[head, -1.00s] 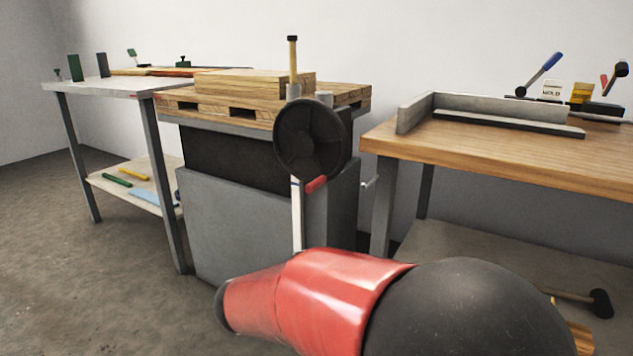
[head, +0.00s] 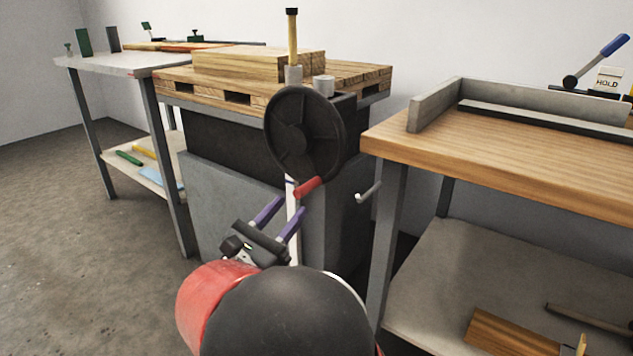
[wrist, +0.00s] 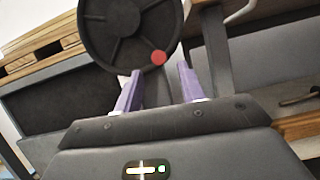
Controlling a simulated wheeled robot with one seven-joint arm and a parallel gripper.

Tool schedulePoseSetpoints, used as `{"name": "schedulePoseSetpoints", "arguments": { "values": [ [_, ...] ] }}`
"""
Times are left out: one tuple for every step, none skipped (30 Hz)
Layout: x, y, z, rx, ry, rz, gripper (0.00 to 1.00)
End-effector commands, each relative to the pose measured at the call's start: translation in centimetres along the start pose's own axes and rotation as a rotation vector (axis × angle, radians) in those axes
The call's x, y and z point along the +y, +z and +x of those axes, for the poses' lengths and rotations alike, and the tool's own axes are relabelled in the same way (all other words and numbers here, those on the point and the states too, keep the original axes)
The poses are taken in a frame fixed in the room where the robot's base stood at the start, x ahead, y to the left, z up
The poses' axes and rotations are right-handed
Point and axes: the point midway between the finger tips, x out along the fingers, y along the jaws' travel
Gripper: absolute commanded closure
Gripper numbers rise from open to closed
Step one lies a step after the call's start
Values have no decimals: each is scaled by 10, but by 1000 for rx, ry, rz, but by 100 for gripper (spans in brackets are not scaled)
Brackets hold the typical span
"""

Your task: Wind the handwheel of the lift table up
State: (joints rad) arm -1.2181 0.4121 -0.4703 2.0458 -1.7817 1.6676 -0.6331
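The handwheel (head: 300,135) is a black spoked disc on the front of the lift table (head: 225,200). Its red handle (head: 309,187) sticks out at the bottom of the rim. In the wrist view the handwheel (wrist: 112,28) is at the top, with the handle's red round end (wrist: 158,57) ahead of the fingers. My gripper (head: 285,206) is below the handle, its purple fingers apart and pointing up toward it. In the wrist view the space between the fingertips (wrist: 161,74) is empty. The fingers appear apart from the handle.
The lift table bears a wooden pallet (head: 355,75) with stacked boards (head: 255,64). A wooden workbench (head: 520,155) stands close on the right, and a small crank (head: 368,192) sticks out beside it. A side table (head: 110,68) is on the left. The floor (head: 70,260) at left is clear.

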Motion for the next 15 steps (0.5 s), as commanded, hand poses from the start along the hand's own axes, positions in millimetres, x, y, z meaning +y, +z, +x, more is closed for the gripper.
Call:
{"name": "schedulePoseSetpoints", "arguments": {
  "values": [
    [0, 0, 7, 0, -2, 1, 60],
    [-1, 0, 11, 0, -2, 1, 60],
    [-1, 0, 18, 0, -4, 1, 60],
    [-2, -1, 23, 0, -4, 1, 60],
    [-1, -1, 28, 0, -3, 1, 60],
    [-2, -1, 35, 0, -4, 2, 60],
    [-2, -1, 40, 1, -4, 2, 60],
    [-2, 0, 44, 0, -3, 2, 60],
    [-1, 0, 50, 0, -2, 2, 60],
    [-1, -1, 54, 1, -1, 2, 60],
    [-1, -1, 58, 0, -2, 1, 60],
    [-2, -1, 62, 0, -2, 1, 60],
    [-1, -1, 64, 0, -1, 1, 60],
    [-1, 0, 66, 1, 0, 0, 60],
    [-1, 0, 68, 0, 1, 1, 60]
  ]
}}
